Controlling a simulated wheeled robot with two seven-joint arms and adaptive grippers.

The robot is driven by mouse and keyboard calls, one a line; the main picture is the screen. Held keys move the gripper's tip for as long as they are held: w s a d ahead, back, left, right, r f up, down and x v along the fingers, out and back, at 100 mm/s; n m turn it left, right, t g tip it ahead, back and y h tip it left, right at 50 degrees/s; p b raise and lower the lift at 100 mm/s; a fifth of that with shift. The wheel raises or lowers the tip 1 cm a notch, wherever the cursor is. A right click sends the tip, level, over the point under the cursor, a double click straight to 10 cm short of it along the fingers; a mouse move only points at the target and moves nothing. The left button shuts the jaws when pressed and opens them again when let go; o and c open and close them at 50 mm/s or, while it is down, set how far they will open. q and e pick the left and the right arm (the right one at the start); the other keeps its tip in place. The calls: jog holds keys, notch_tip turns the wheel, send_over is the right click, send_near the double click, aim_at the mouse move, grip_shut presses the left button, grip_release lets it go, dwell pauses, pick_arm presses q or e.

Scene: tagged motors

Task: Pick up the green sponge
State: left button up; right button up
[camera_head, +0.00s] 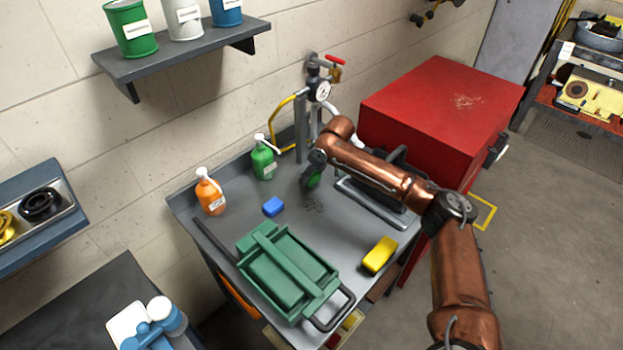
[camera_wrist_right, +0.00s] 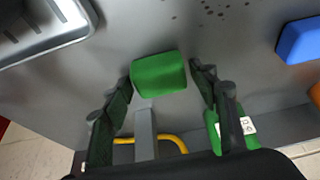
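The green sponge (camera_wrist_right: 160,72) lies on the grey worktop, in the upper middle of the right wrist view. My right gripper (camera_wrist_right: 162,78) is open, with one finger on each side of the sponge. A narrow gap shows at the right finger; at the left finger I cannot tell whether it touches. In the head view the sponge (camera_head: 314,181) is a small green patch partly hidden by my right gripper (camera_head: 312,172). My left gripper is not in view.
A blue sponge (camera_head: 273,207), a yellow sponge (camera_head: 380,254), an orange bottle (camera_head: 211,195), a green bottle (camera_head: 263,161) and a green toolbox (camera_head: 285,270) stand on the worktop. A grey tray (camera_wrist_right: 45,28) lies beside the green sponge. A red cabinet (camera_head: 435,105) stands at right.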

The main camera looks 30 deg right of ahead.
jog(key=c, duration=0.6)
